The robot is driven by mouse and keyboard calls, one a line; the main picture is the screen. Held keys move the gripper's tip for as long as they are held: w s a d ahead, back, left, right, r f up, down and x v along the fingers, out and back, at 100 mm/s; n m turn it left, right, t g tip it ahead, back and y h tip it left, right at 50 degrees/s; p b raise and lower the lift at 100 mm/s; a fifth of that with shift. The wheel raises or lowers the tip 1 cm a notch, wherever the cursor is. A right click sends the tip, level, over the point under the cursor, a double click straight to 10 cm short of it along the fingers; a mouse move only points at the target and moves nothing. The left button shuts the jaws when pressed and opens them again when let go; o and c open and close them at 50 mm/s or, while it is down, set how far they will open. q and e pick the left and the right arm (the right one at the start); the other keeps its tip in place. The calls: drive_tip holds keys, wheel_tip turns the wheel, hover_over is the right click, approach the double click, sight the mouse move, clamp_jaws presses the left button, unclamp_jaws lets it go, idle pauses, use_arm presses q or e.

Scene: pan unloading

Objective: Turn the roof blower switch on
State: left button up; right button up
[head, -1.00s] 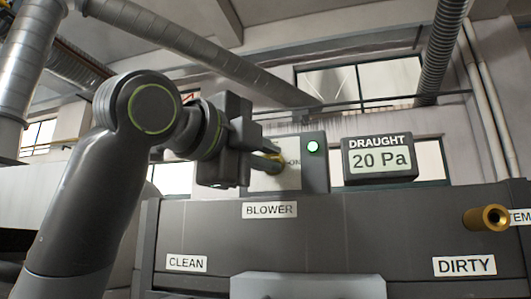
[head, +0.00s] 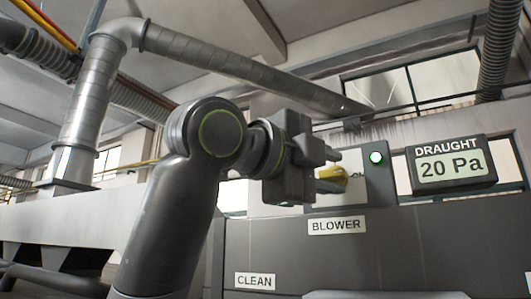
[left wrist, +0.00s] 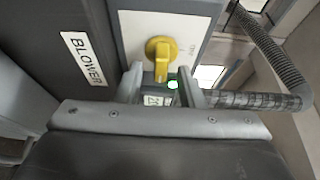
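The blower switch is a yellow knob (head: 332,179) on a pale panel above the BLOWER label (head: 337,225). The left wrist view shows the knob (left wrist: 161,50) with its grip upright in the picture and a small mark, seemingly ON, to its right. A lamp (head: 376,157) beside the knob glows green. My left gripper (head: 332,168) is at the switch, partly covering it in the head view. In the left wrist view its fingers (left wrist: 159,75) are apart, with the knob's lower end between or just beyond them and visible gaps either side. My right gripper is out of view.
A draught display (head: 450,164) reading 20 Pa stands to the right of the switch box. The dark housing front (head: 390,245) lies below, with a CLEAN label (head: 255,281). Ducts and a window are behind.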

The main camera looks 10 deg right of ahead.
use_arm(q)
drive_tip(key=shift+s+a+f, duration=0.1)
drive_tip(key=shift+s+a, duration=0.15)
drive_tip(key=shift+a, duration=0.15)
drive_tip(key=b+v, duration=0.6)
drive_tip(key=v, duration=1)
drive_tip(key=shift+b, duration=0.3)
